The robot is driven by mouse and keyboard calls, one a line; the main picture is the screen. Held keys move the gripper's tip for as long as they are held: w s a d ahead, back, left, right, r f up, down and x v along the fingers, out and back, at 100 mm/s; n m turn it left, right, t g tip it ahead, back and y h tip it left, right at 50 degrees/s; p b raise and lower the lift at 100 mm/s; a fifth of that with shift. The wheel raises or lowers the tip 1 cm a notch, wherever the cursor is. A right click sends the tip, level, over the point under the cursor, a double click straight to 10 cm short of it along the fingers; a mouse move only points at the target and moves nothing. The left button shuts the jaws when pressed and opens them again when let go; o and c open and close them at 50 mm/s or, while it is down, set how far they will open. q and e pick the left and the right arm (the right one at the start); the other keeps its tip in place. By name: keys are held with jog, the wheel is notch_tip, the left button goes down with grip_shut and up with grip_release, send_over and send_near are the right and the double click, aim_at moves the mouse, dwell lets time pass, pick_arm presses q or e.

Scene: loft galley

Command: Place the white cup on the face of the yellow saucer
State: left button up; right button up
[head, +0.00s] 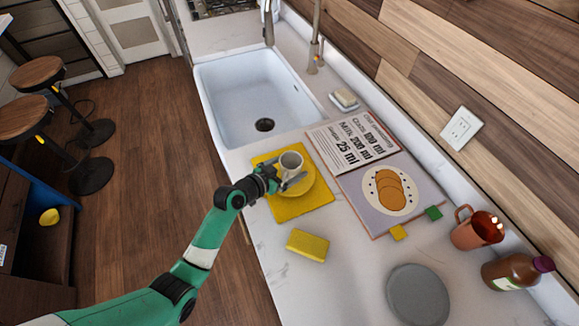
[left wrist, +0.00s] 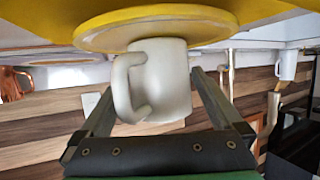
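The white cup (head: 291,163) is upright over the yellow saucer (head: 306,188), towards its far side in the head view. The left wrist view is upside down; in it the cup (left wrist: 165,85) overlaps the saucer's edge (left wrist: 205,28), with its handle on the left. I cannot tell whether its base touches the saucer. My left gripper (head: 287,175) has one finger on each side of the cup, and they look closed against its wall. The handle partly hides one finger. My right gripper is not in view.
The saucer lies on a yellow mat (head: 312,208). A yellow sponge (head: 307,245), grey disc (head: 418,295), recipe book (head: 372,185), copper mug (head: 477,230) and brown bottle (head: 515,271) are nearby. The sink (head: 245,90) lies beyond. Bare counter surrounds the sponge.

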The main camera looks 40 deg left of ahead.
pick_arm(q)
jog(key=shift+r, duration=0.15)
jog(key=shift+s+r+p, duration=0.15)
jog(key=shift+s+p, duration=0.05)
jog(key=shift+p, duration=0.1)
jog(key=p+v, duration=0.2)
jog(key=v, duration=0.9)
jog(key=shift+s, duration=0.25)
jog(key=shift+r, duration=0.15)
